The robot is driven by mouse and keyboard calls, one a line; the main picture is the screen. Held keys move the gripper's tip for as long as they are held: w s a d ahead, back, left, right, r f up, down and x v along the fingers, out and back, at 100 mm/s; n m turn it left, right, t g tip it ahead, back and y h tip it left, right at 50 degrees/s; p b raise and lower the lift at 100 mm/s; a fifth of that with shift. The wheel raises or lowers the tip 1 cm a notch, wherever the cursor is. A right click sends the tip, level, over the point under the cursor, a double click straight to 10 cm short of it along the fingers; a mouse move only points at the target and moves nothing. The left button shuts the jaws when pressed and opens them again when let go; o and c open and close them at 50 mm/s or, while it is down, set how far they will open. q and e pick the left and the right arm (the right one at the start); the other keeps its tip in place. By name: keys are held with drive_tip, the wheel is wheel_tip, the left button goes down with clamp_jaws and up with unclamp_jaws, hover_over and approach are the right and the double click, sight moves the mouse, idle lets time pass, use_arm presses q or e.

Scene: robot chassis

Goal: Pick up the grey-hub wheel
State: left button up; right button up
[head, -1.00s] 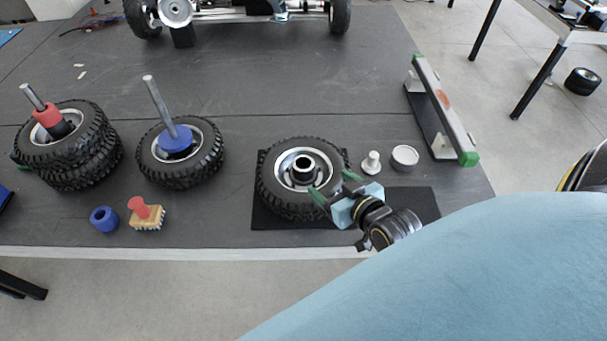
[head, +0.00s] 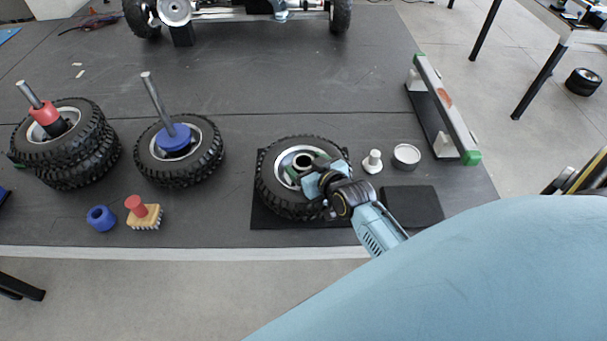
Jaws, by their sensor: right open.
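The grey-hub wheel (head: 277,200) lies flat on a black mat (head: 262,221) at the centre front of the table. It has a black knobby tyre and a grey hub with a raised centre ring. My right gripper (head: 296,174) is over the right side of this wheel, with its fingers at the hub. It is open, and its body hides the right part of the wheel. Whether the fingers touch the hub cannot be told. My left gripper is not in view.
Left of the wheel are a wheel on a blue-collared post (head: 205,165) and stacked wheels on a red-collared post (head: 85,168). A brush (head: 146,216) and blue ring (head: 101,218) lie in front. A white knob (head: 372,162), round tin (head: 406,155) and dark pad (head: 412,206) are at right.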

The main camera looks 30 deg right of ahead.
drive_tip(key=shift+c, duration=0.4)
clamp_jaws()
drive_tip(key=shift+w+r, duration=0.15)
drive_tip(key=shift+r, duration=0.15)
